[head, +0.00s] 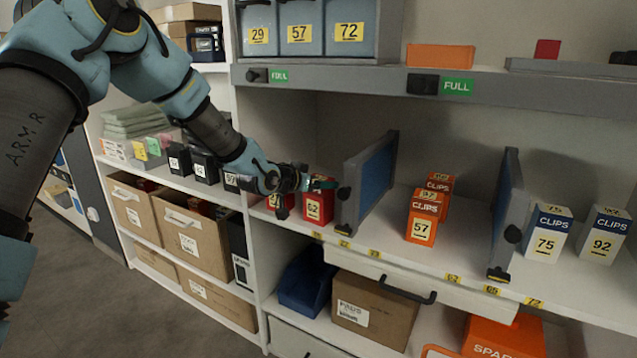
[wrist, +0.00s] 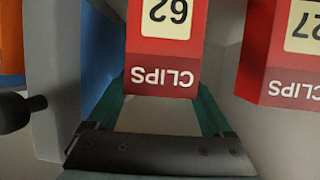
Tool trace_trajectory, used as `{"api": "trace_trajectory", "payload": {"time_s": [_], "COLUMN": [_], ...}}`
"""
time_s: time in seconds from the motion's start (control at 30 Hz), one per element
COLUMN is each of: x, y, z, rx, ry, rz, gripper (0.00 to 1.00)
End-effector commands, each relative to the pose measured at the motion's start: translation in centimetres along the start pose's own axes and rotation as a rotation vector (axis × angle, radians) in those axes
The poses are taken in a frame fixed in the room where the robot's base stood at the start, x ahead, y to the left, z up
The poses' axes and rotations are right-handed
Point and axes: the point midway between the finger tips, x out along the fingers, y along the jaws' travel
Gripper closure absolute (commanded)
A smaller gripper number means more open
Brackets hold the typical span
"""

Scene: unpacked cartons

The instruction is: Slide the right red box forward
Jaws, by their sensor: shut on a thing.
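The right red box (head: 319,207), labelled 62, stands on the middle shelf just left of a grey and blue divider. In the wrist view this red CLIPS box (wrist: 165,55) appears upside down between the green fingers of my gripper (wrist: 162,98). My gripper (head: 318,184) reaches in from the left in the head view and is shut on the box near its top. The left red box (head: 281,204) is partly hidden behind my gripper; in the wrist view it reads 27 (wrist: 290,50) and stands apart to the right.
The blue divider (head: 368,185) stands close beside the held box. Orange boxes (head: 423,217) and a second divider (head: 507,215) are farther right. Black boxes (head: 205,166) are on the shelf at left. A grey shelf edge (head: 340,77) runs above. Bare shelf shows in front of the orange boxes.

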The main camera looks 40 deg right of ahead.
Motion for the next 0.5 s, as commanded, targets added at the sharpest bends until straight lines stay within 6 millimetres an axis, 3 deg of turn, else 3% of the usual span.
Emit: {"api": "trace_trajectory", "payload": {"time_s": [0.03,0.07,0.2,0.5], "x": [0.00,0.00,0.00,-0.50], "y": [0.00,0.00,0.00,-0.05], "z": [-0.06,-0.06,-0.04,-0.06], "rx": [0.000,0.000,0.000,0.000], "ry": [0.001,0.001,0.001,0.001], "rz": [0.000,0.000,0.000,-0.001], "gripper": [0.85,0.13,0.00,0.00]}}
